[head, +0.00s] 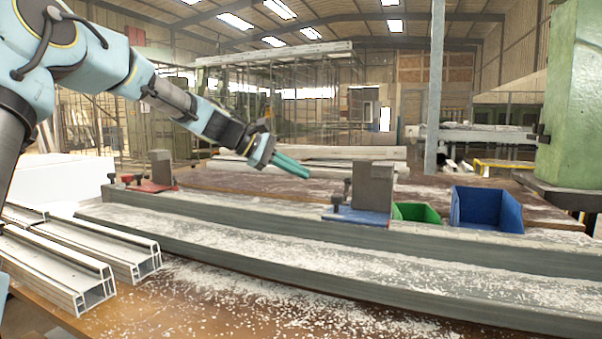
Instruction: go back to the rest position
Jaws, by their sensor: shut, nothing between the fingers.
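My gripper (292,166) is at the end of my arm, which reaches in from the upper left. Its teal fingers are shut with nothing between them and point down to the right. It hangs above the brown bench top (240,182), between a clamp on a red base (150,186) to the left and a clamp on a blue base (358,214) to the right. It appears clear of both clamps.
White profiles (75,262) lie at the lower left. Long grey rails (290,262) dusted with white chips cross the bench. A green bin (416,213) and a blue bin (487,209) stand right of the blue-based clamp. A green machine column (572,100) rises at the right.

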